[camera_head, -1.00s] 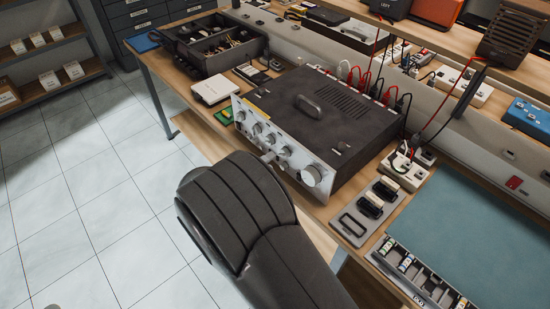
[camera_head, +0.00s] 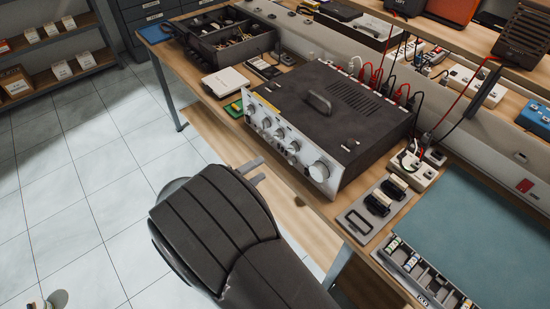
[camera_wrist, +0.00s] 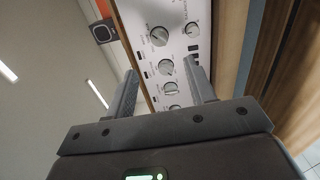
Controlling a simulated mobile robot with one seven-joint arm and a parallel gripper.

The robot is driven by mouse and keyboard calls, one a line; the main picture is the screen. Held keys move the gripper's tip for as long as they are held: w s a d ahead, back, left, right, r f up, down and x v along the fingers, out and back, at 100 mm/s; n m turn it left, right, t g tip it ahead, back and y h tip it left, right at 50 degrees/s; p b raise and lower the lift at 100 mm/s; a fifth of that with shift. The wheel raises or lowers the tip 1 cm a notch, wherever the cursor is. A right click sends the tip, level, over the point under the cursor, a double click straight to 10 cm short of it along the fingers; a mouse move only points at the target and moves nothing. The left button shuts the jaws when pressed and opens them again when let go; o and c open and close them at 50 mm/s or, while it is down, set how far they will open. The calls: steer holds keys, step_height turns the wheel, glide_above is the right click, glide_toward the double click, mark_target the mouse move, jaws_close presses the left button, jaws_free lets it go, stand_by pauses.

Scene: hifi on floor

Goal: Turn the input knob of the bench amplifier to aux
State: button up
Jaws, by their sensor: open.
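The bench amplifier (camera_head: 325,120) is a dark box with a silver front panel, standing on the workbench. A row of round knobs runs along its front, with one larger knob (camera_head: 319,171) at the right end. In the wrist view several silver knobs (camera_wrist: 166,67) show on the panel (camera_wrist: 168,20); their labels are too small to read, so I cannot tell which is the input knob. My gripper (camera_head: 252,172) is in front of the panel, apart from it. In the wrist view its two fingers (camera_wrist: 165,82) stand apart with nothing held; knobs show beyond and between them.
A white box (camera_head: 226,82) and a green board (camera_head: 234,107) lie left of the amplifier. Cables (camera_head: 385,80) run behind it. A grey tray (camera_head: 376,208) and a teal mat (camera_head: 470,235) lie to the right. The floor (camera_head: 90,190) before the bench is clear.

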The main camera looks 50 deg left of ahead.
mark_target(290, 150)
steer(key=w+n, duration=0.2)
steer(key=w, duration=0.1)
steer(key=w+n, duration=0.3)
steer(key=w, duration=0.1)
steer(key=w+n, duration=0.2)
steer(key=w, duration=0.1)
steer(key=shift+w+d+r, duration=0.2)
steer(key=shift+w+d, duration=0.05)
steer(key=shift+w, duration=0.1)
steer(key=shift+n, duration=0.3)
steer(key=c, duration=1)
steer(key=shift+o, duration=0.2)
steer(key=shift+n, duration=0.5)
